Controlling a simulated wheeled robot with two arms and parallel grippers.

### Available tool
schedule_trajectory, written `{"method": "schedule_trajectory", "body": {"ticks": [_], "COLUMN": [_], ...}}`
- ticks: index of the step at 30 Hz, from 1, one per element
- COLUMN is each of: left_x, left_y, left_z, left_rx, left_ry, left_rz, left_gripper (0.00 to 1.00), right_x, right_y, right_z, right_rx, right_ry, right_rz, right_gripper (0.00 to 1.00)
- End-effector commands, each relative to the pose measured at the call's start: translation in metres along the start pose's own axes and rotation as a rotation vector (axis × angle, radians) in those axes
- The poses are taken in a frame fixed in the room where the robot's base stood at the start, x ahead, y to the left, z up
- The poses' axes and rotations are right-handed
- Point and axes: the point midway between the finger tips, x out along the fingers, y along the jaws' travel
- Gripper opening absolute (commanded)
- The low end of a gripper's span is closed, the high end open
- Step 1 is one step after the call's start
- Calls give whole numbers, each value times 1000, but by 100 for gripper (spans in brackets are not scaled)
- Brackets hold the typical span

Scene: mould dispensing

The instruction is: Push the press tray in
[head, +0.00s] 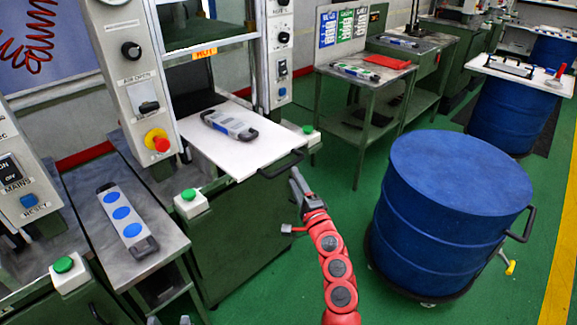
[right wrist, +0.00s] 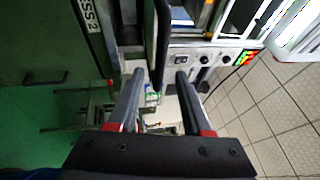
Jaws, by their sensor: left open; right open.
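The white press tray (head: 225,163) is pulled out of the press, with a grey and blue mould (head: 228,125) on it. Its black handle (head: 283,163) is at the front right. My right gripper (head: 291,198), on the red arm, is open just below and in front of the handle. In the right wrist view, a black bar (right wrist: 160,45), seemingly the handle, runs between the open fingers of my right gripper (right wrist: 160,76); contact cannot be told. Two grey tips at the bottom edge of the head view appear to be my left gripper (head: 169,320), open and mostly cut off.
A second mould with blue ovals (head: 124,212) lies on the metal side table (head: 90,190). Green buttons (head: 189,194) and a red emergency knob (head: 158,140) flank the tray. A blue drum (head: 450,210) stands at the right. Green floor is free between drum and press.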

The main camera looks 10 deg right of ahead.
Motion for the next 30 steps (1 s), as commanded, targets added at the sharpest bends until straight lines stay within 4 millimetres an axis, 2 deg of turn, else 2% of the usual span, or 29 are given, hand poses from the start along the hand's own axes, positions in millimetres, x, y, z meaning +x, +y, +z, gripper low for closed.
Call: {"method": "schedule_trajectory", "body": {"ticks": [1,6,12,17,26,28,30], "left_x": [-1,-3,-6,-6,-6,-6,-5], "left_y": [0,0,0,0,1,4,15], "left_z": [0,1,1,1,2,7,21], "left_rx": [0,0,0,0,0,-4,-10], "left_ry": [0,0,0,0,-2,-22,-72], "left_rz": [0,0,0,0,1,15,56], "left_gripper": [50,50,50,50,50,50,50], "right_x": [-12,-47,-75,-83,-83,-84,-86], "right_y": [0,2,1,-1,-1,2,11], "right_z": [-1,-1,0,0,0,-4,-12], "right_rx": [1,2,2,0,-1,-10,-35], "right_ry": [4,4,1,1,1,16,55], "right_rz": [-4,0,-1,-4,-3,1,14], "right_gripper": [50,50,50,50,50,50,50]}}
